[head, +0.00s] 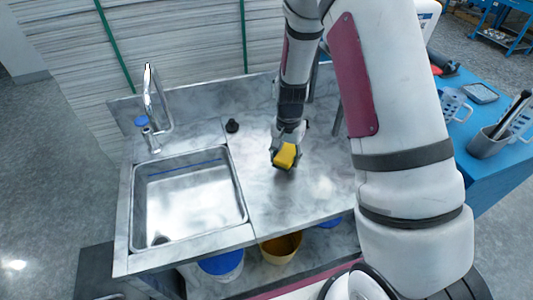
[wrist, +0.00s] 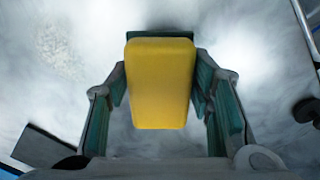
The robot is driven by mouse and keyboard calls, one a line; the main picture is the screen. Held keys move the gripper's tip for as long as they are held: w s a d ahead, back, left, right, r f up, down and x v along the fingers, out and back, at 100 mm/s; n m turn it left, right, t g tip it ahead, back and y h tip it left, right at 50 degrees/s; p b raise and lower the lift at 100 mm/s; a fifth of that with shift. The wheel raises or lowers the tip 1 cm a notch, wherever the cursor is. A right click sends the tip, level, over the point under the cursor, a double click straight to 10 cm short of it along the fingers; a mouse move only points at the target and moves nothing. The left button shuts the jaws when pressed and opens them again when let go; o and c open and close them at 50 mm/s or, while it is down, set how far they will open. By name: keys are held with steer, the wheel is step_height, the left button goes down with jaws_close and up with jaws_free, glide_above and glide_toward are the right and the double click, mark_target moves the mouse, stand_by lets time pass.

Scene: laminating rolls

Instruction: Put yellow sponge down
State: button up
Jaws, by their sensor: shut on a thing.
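The yellow sponge (head: 286,155) is in my gripper (head: 285,163), over the grey metal counter (head: 310,195) to the right of the sink. In the wrist view the sponge (wrist: 160,82) is a yellow block with rounded edges, between the two green-padded fingers of my gripper (wrist: 160,85). My gripper is shut on its sides. The counter surface fills the background behind it. I cannot tell whether the sponge's underside touches the counter or is slightly above it.
The sink (head: 188,200) with its faucet (head: 152,105) is on the left. A small black object (head: 232,126) sits on the counter behind the sponge. Counter room in front of the sponge is clear.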

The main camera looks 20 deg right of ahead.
glide_above(266, 159)
steer(key=shift+s+d+f, duration=0.3)
steer(key=shift+s+f, duration=0.05)
steer(key=shift+s, duration=0.05)
steer(key=shift+w+a+f+p, duration=0.1)
steer(key=shift+w+f+p, duration=0.1)
steer(key=shift+f, duration=0.4)
steer(key=shift+w+a+f+p, duration=0.1)
steer(key=shift+f+p, duration=0.05)
steer(key=shift+f, duration=0.4)
steer(key=shift+w+a+f+p, duration=0.1)
steer(key=shift+f+p, duration=0.1)
steer(key=shift+f, duration=0.4)
steer(key=shift+f, duration=0.1)
steer(key=shift+f, duration=0.15)
steer(key=o, duration=1.3)
